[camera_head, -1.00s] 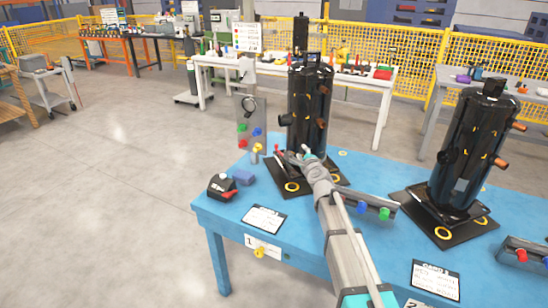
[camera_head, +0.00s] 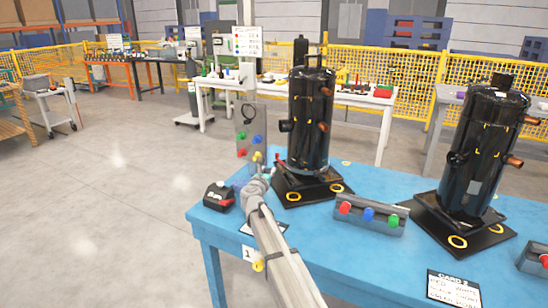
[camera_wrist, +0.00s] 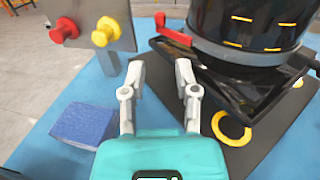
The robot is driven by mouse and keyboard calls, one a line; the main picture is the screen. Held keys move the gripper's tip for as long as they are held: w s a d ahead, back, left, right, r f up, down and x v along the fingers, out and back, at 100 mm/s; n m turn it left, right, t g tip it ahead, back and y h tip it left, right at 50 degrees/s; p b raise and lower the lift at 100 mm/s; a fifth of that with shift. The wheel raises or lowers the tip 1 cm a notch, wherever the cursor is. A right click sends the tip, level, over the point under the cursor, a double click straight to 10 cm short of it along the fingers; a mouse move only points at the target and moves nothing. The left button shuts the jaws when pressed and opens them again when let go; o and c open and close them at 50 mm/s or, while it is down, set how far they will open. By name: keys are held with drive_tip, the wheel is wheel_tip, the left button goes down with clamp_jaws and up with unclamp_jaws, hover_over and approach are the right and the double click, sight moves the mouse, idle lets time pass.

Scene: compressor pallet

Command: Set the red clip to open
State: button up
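A red clip (camera_wrist: 174,31) shows in the wrist view as a small lever at the near left edge of the black compressor's (camera_wrist: 245,40) base. It also shows in the camera_head view (camera_head: 277,162), very small, at the base of the left compressor (camera_head: 310,120). My gripper (camera_wrist: 160,70) is open and empty; its two fingers point toward the gap between the grey panel and the compressor base. The clip lies beyond the fingertips, near the right one, with no contact visible. In the camera_head view my gripper (camera_head: 262,178) is left of the compressor base.
A grey panel (camera_wrist: 92,12) with red and yellow knobs stands at the left. A blue block (camera_wrist: 83,122) lies left of my gripper. A grey rail (camera_head: 340,222) with red, blue and green knobs sits on the blue table (camera_head: 380,250). A second compressor (camera_head: 484,140) stands right.

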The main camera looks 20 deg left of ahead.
sight(276, 156)
drive_tip(key=w, duration=0.4)
drive_tip(key=w+a, duration=0.1)
drive_tip(key=w, duration=0.8)
drive_tip(key=shift+w+a, duration=0.35)
drive_tip(key=shift+a, duration=0.05)
clamp_jaws()
